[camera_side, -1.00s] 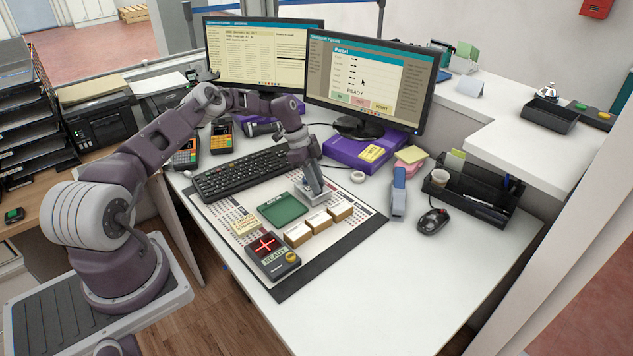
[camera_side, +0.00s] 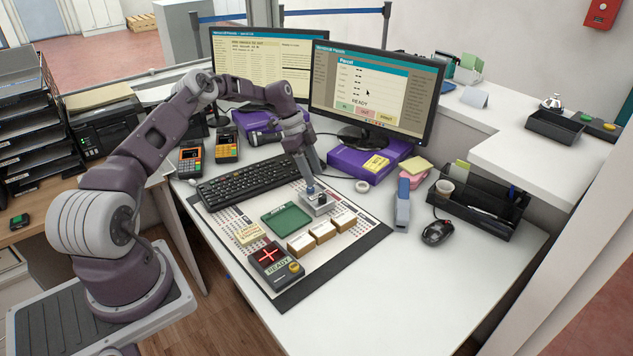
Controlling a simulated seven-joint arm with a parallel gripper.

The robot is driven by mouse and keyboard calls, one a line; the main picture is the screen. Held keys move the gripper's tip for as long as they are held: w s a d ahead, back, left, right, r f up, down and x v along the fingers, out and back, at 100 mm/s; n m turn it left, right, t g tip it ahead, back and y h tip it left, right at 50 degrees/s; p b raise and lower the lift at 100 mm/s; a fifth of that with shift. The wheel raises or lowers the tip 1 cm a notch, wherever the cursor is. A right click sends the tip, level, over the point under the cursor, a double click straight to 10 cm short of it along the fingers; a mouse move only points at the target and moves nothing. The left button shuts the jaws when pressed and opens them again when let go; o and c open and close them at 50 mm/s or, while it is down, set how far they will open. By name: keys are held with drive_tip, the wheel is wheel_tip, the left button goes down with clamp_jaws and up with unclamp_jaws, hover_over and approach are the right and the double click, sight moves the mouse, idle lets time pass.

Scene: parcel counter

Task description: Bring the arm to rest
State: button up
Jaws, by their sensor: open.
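My gripper (camera_side: 309,174) is in the middle of the counter, pointing down. It is open and looks empty. It hangs just above a small grey metal device (camera_side: 320,205) with a blue top, which stands on the dark-edged mat (camera_side: 366,240). The gap between fingertips and blue top is small, and I cannot tell whether they touch. My arm is bent, reaching in from the left over the keyboard.
Near the device are a green tray (camera_side: 282,221), several small brown boxes (camera_side: 322,231) and a red-cross reader (camera_side: 273,262). A keyboard (camera_side: 243,178), monitors (camera_side: 372,98), a purple box (camera_side: 350,163) and a blue-grey stapler (camera_side: 402,206) surround it. The front right counter is clear.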

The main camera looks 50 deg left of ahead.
drive_tip(key=s+d+r+n+y, duration=0.15)
drive_tip(key=s+d+r, duration=0.25)
drive_tip(key=d+r, duration=0.6)
drive_tip(key=s+d+r+n+y, duration=0.1)
drive_tip(key=s+d+r+y, duration=0.35)
drive_tip(key=r, duration=0.95)
drive_tip(key=s+d+r+n+t, duration=0.1)
drive_tip(key=s+d+r+n, duration=0.1)
drive_tip(key=s+d+r, duration=0.35)
drive_tip(key=s+d+r+n+t, duration=0.1)
drive_tip(key=s+d+r+n, duration=0.2)
drive_tip(key=s, duration=0.6)
drive_tip(key=s+d+f+n+h, duration=0.1)
drive_tip(key=s+n, duration=0.1)
drive_tip(key=s, duration=0.4)
drive_tip(key=s+d+f+n+t, duration=0.1)
drive_tip(key=s+n, duration=0.1)
drive_tip(key=s, duration=0.5)
drive_tip(key=shift+d+f+t+h, duration=0.15)
drive_tip(key=shift+f+t+h, duration=0.15)
drive_tip(key=shift+f+h, duration=0.1)
